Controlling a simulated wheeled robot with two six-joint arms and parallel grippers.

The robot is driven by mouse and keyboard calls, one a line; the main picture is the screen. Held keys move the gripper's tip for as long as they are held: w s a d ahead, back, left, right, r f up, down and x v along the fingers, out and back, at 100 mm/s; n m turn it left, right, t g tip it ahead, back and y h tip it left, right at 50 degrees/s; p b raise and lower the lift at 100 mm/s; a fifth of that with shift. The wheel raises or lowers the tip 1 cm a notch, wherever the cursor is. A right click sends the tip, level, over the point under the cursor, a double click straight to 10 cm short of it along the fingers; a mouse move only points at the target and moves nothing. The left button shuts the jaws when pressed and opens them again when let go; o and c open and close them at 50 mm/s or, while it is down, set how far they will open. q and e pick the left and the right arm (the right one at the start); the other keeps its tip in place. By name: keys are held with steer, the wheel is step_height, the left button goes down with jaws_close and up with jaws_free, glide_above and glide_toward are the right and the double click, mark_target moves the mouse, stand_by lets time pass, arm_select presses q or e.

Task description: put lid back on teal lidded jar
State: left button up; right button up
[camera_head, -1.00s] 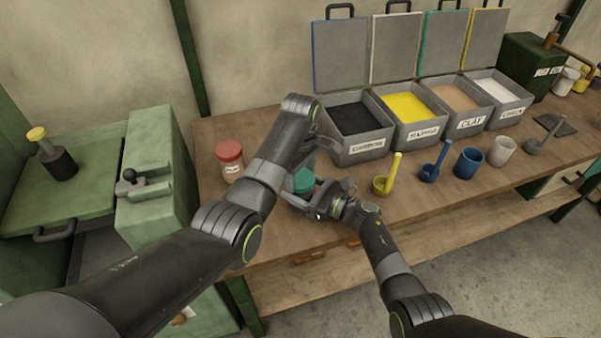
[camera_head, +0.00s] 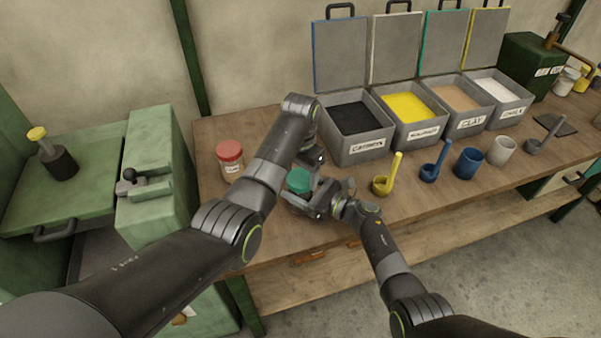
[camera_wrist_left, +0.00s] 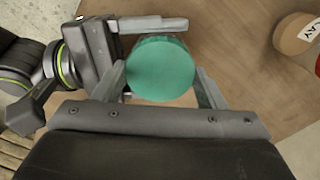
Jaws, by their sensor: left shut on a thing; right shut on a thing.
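The teal lid (camera_head: 298,179) shows as a round disc at the front of the bench. In the left wrist view the teal lid (camera_wrist_left: 160,68) sits between the fingers of my left gripper (camera_wrist_left: 162,85), which is shut on it. My right gripper (camera_head: 317,198) comes in from the right just below the lid and is shut on the jar. In the left wrist view a finger of my right gripper (camera_wrist_left: 150,24) passes beside the lid. The jar body is hidden by the lid and grippers, so I cannot tell whether the lid is seated on it.
A red-lidded jar (camera_head: 230,157) stands to the left, near my left forearm. Open bins, including one of black powder (camera_head: 354,117), line the back. A yellow scoop (camera_head: 383,184), a blue scoop (camera_head: 432,170) and a blue cup (camera_head: 468,163) stand to the right.

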arm_select(q)
steer(key=m, duration=0.7)
steer(key=o, duration=1)
step_height(320, 180, up, 8)
steer(key=shift+f, duration=0.25)
arm_select(e)
steer(key=o, duration=2)
steer(key=shift+c, duration=0.2)
